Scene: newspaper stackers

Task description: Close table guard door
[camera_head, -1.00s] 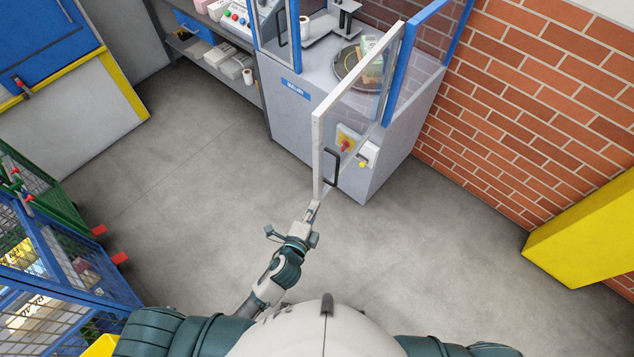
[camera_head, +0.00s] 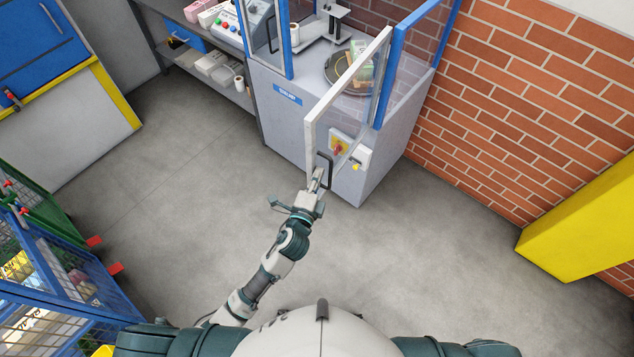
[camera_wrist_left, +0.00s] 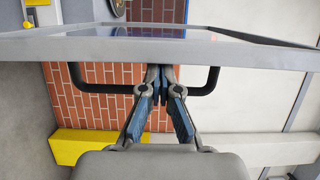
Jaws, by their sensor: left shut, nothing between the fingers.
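The table guard door (camera_head: 346,86) is a clear panel in a pale grey frame. It stands swung open, sticking out toward me from the blue-framed guard (camera_head: 391,65) on the grey table cabinet (camera_head: 280,125). A black bar handle (camera_head: 325,171) is on the door's near end. My left gripper (camera_head: 318,178) is at the door's near lower edge, by the handle. In the left wrist view the gripper (camera_wrist_left: 158,78) has its fingertips together at the black handle (camera_wrist_left: 98,88), below the door frame (camera_wrist_left: 160,50). The fingers look empty. My right gripper is out of view.
A turntable with a stack (camera_head: 360,68) sits inside the guard. A red and yellow switch (camera_head: 340,147) is on the cabinet front. A brick wall (camera_head: 520,90) and yellow block (camera_head: 575,225) are at right. Blue mesh carts (camera_head: 60,265) stand at left. The floor between is clear.

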